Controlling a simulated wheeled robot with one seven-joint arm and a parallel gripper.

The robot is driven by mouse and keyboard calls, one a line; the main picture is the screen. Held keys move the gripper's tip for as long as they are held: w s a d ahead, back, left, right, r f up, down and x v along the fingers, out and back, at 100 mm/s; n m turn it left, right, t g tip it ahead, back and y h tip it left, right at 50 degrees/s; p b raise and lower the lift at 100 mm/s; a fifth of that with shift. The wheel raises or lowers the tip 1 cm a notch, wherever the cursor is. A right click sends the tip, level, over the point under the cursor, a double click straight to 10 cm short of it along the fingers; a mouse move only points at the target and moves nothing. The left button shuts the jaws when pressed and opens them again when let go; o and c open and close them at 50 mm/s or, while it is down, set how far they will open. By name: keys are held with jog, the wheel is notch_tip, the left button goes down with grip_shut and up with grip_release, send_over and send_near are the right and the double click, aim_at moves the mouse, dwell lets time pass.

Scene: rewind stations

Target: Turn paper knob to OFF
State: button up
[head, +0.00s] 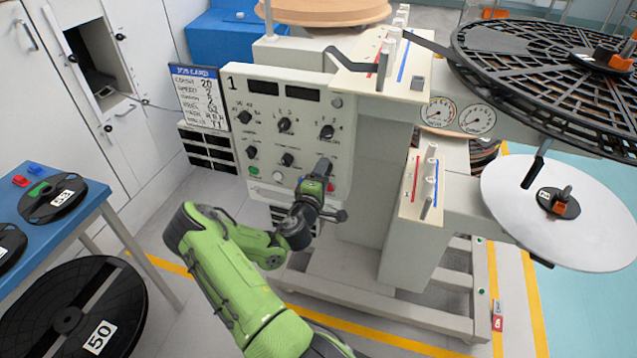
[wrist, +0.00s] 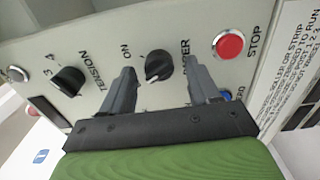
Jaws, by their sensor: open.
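The black paper knob (wrist: 158,66) sits on the light grey panel in the wrist view, with PAPER printed to its right and ON to its upper left. No OFF mark is readable. Which way its pointer faces is hard to tell. My gripper (wrist: 160,72) is open, its two dark fingers on either side of the knob in the picture; whether they touch it I cannot tell. In the head view my gripper (head: 320,172) is in front of the lower right of the control panel (head: 270,103), and I cannot make out the paper knob there.
The red STOP button (wrist: 229,44) lies right of the fingers, and a blue button (wrist: 226,96) is partly hidden by the right finger. The tension knob (wrist: 68,80) is to the left.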

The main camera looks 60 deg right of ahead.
jog(key=s+a+p, duration=0.2)
jog(key=a+p, duration=0.3)
jog(key=a, duration=1)
jog(key=shift+s, duration=0.15)
jog(key=shift+a, duration=0.1)
